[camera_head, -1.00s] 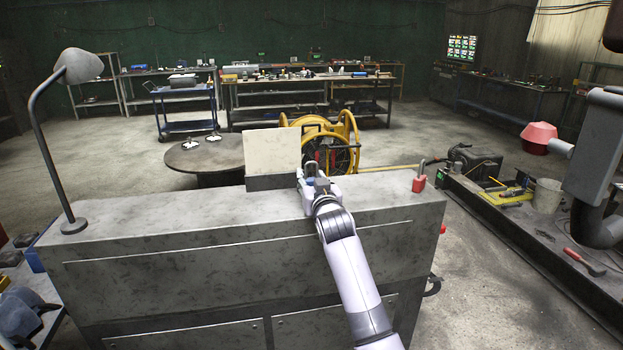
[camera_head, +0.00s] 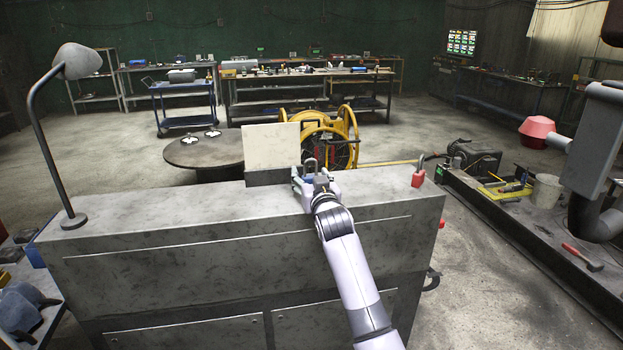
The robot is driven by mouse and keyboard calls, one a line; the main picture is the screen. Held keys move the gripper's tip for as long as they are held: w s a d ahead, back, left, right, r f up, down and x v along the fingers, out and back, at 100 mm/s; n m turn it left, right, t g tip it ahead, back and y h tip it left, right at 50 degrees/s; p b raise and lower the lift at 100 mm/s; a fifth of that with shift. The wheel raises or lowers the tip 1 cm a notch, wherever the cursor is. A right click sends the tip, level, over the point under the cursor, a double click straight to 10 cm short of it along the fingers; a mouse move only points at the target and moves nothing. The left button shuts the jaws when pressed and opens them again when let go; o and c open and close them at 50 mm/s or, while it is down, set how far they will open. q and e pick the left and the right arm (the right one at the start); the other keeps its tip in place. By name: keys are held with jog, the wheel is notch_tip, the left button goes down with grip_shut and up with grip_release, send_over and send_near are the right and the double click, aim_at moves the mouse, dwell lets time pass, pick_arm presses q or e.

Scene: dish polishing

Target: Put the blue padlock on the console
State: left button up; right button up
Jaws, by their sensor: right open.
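The blue padlock (camera_head: 308,180) is on top of the grey console (camera_head: 200,211), near its back edge. Its grey shackle points up, and most of its body is hidden by my right gripper (camera_head: 315,180). The gripper is open, with its fingers around or right beside the padlock; I cannot tell whether they touch it. My left gripper is out of view.
A pale panel (camera_head: 271,146) rises at the back edge, left of my gripper. A desk lamp (camera_head: 76,62) stands at the left end. The top between lamp and gripper is clear.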

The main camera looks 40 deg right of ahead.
jog(key=shift+s, duration=0.1)
jog(key=shift+s+a, duration=0.2)
jog(key=shift+s, duration=0.1)
jog(key=b+v, duration=0.3)
jog(key=v, duration=0.8)
jog(key=shift+s, duration=0.1)
